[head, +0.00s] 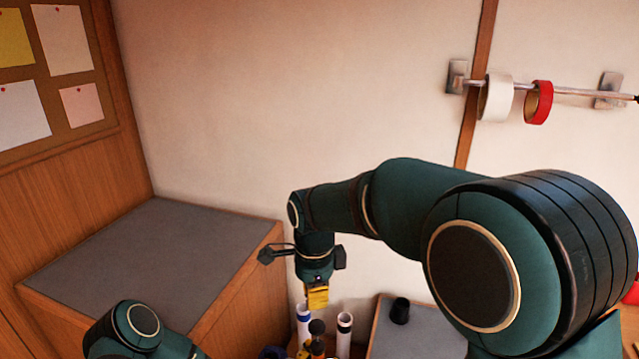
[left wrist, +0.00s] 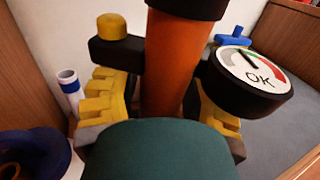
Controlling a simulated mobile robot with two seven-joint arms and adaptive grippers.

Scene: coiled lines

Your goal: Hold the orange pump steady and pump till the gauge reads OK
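The orange pump (left wrist: 172,75) stands as an upright cylinder with a black top in the left wrist view. Its round gauge (left wrist: 255,78), marked OK, is on its right side; the needle points up and left, away from the coloured band. A yellow knob on a black block (left wrist: 112,27) is on its left. My left gripper's (left wrist: 165,115) yellow fingers lie against both sides of the cylinder, shut on it. In the head view my right gripper (head: 318,296) points down above a dark round knob (head: 317,327) with orange below it. Whether its fingers are closed is unclear.
White tubes, one blue-banded (head: 303,318) and one dark-banded (head: 344,332), stand beside the knob. A black cup (head: 400,311) is on a grey surface to the right. A blue coil (left wrist: 30,158) lies near the left gripper. The grey cabinet top (head: 160,260) is clear.

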